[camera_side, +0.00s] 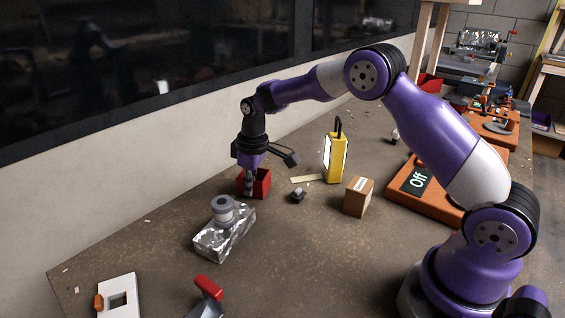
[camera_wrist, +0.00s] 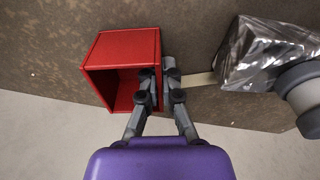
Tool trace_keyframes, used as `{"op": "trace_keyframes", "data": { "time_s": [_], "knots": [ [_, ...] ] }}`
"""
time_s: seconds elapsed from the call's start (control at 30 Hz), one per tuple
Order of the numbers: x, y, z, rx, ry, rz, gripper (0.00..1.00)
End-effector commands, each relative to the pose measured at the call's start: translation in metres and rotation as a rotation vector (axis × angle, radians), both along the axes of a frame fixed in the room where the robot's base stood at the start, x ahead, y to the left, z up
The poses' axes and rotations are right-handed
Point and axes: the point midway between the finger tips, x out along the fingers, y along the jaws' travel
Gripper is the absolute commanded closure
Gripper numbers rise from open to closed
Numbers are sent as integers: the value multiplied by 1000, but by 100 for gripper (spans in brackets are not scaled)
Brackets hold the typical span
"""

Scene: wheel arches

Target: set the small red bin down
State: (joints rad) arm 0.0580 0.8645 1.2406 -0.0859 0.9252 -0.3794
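The small red bin (camera_side: 264,184) is an open-topped box near the wall side of the table in the side view. It also shows in the wrist view (camera_wrist: 122,45), with its opening partly facing the camera. My gripper (camera_side: 248,192) points down at the bin's left part. In the wrist view my gripper (camera_wrist: 160,78) has one finger inside the bin and the other outside, closed on the right wall. The fingers partly hide that wall. The bin's underside is hidden, so I cannot tell whether it touches the table or hangs just above it.
A foil-wrapped block (camera_side: 215,246) carrying a grey roll (camera_side: 222,208) stands in front of the bin. A small dark object (camera_side: 298,196), a yellow lamp (camera_side: 335,160) and a cardboard box (camera_side: 358,198) stand to the right. The brown table (camera_side: 300,270) is clear in the middle front.

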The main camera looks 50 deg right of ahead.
Motion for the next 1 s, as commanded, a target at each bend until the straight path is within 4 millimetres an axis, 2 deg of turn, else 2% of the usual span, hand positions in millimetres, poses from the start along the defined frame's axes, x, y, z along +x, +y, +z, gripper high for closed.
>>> {"op": "trace_keyframes", "data": {
  "time_s": [0.2,0.27,0.3,0.63,0.73,0.87,1.0],
  "knots": [
    [0,0,-3,0,1,0,100],
    [0,0,-3,0,0,0,72],
    [0,0,-3,0,0,0,63],
    [0,0,-2,0,0,0,63],
    [0,0,5,0,-3,0,63],
    [-2,-1,27,0,-5,-1,63],
    [-5,-3,61,-1,-8,-1,63]
  ]
}}
